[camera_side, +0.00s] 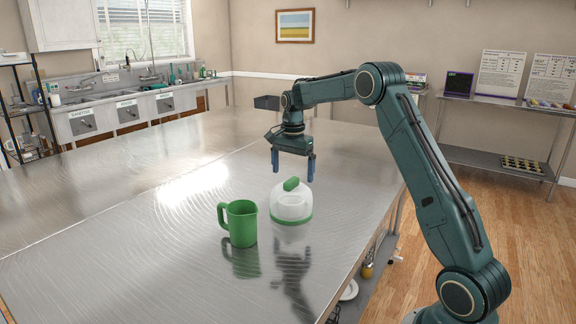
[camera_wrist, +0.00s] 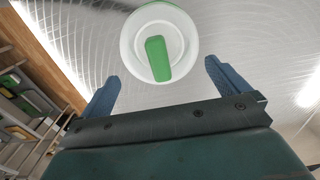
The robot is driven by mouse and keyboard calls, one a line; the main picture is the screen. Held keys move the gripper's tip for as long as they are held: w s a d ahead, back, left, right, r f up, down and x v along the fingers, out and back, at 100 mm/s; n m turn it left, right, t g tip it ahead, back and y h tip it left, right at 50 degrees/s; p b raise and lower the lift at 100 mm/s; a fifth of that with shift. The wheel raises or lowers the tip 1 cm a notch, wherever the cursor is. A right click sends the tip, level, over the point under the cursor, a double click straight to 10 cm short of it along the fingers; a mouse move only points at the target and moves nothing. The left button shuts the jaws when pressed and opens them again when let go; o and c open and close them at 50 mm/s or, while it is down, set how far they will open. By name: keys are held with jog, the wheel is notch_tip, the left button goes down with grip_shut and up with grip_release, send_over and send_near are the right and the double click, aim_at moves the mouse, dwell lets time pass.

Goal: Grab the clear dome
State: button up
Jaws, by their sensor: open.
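The clear dome (camera_side: 292,204) is a whitish, see-through cover with a green handle on top and a green band at its base. It stands upright on the metal table (camera_side: 110,262). In the wrist view the dome (camera_wrist: 137,48) is seen from above, with its green handle lying slightly tilted in the middle. My gripper (camera_side: 293,168) is open and empty, fingers pointing down, above the dome and apart from it. In the wrist view my blue fingertips (camera_wrist: 162,68) are spread wide, with the dome just beyond them.
A green mug (camera_side: 241,224) stands on the table just left of the dome, with its handle to the left. The rest of the tabletop around them is mostly clear. The table's right edge is near the dome, with a lower shelf below.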

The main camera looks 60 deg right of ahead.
aim_at(292, 179)
jog(key=shift+f, duration=2.1)
jog(key=c, duration=0.9)
jog(key=shift+c, duration=0.3)
jog(key=shift+r, duration=0.6)
jog(key=c, duration=0.7)
jog(key=shift+r, duration=0.45)
grip_shut()
notch_tip(292, 179, up, 18)
